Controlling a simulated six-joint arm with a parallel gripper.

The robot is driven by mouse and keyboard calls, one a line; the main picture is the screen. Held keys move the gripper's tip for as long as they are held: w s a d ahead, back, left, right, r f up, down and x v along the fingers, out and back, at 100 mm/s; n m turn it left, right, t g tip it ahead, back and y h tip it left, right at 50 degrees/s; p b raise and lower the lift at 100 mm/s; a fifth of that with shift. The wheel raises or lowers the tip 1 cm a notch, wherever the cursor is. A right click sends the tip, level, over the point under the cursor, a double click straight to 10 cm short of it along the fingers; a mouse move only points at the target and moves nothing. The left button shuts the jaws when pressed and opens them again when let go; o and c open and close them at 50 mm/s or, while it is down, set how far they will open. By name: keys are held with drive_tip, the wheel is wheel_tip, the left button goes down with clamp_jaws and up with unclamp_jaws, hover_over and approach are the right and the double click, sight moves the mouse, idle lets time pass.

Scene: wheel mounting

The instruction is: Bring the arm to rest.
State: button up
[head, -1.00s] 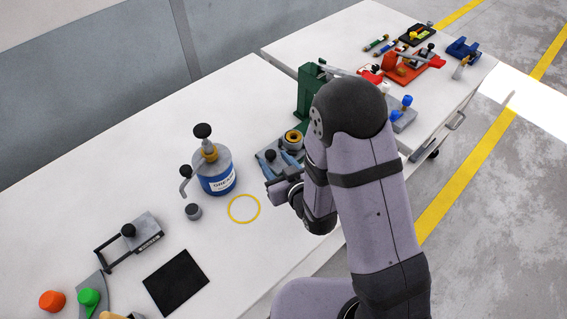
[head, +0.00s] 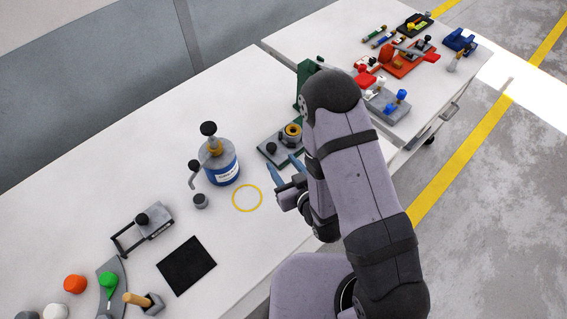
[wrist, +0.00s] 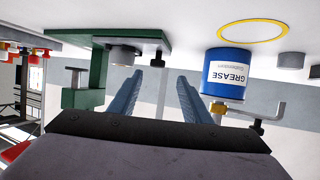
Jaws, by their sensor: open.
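My gripper (head: 284,167) is open, its two blue fingers apart with nothing between them. In the head view it is at the front edge of the grey base plate of the green stand (head: 306,85). A brass-coloured ring-shaped part (head: 293,132) sits on that plate. My arm hides part of the stand. In the wrist view, which shows the scene upside down, my gripper (wrist: 158,75) points between the green stand (wrist: 97,72) and the blue grease can (wrist: 228,75). I cannot tell whether the fingers touch the plate.
The grease can (head: 222,170) stands left of my gripper, with a yellow ring (head: 247,198) marked on the table beside it. A black mat (head: 186,266) and coloured knobs lie at lower left. A second table at upper right holds red, blue and orange tools.

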idle(0.3)
drive_tip(key=shift+w+d+g+h, duration=0.4)
drive_tip(key=shift+w+d, duration=0.15)
drive_tip(key=d+g+h, duration=0.1)
drive_tip(key=d+m, duration=0.1)
drive_tip(key=d, duration=0.1)
drive_tip(key=d+g+h, duration=0.1)
drive_tip(key=d, duration=0.1)
drive_tip(key=shift+w+r+m+g+h, duration=0.1)
drive_tip(key=shift+w+m+g+h, duration=0.2)
drive_tip(key=shift+w, duration=0.05)
drive_tip(key=s+d+r+m+g+h, duration=0.1)
drive_tip(key=s+d+r+g, duration=0.3)
drive_tip(key=s, duration=0.4)
drive_tip(key=s+d+r+m+g+h, duration=0.1)
drive_tip(key=s+d+r+g, duration=0.3)
drive_tip(key=s, duration=0.5)
drive_tip(key=d+r+m, duration=0.1)
drive_tip(key=d, duration=0.1)
drive_tip(key=shift+d+r+m+g+h, duration=0.4)
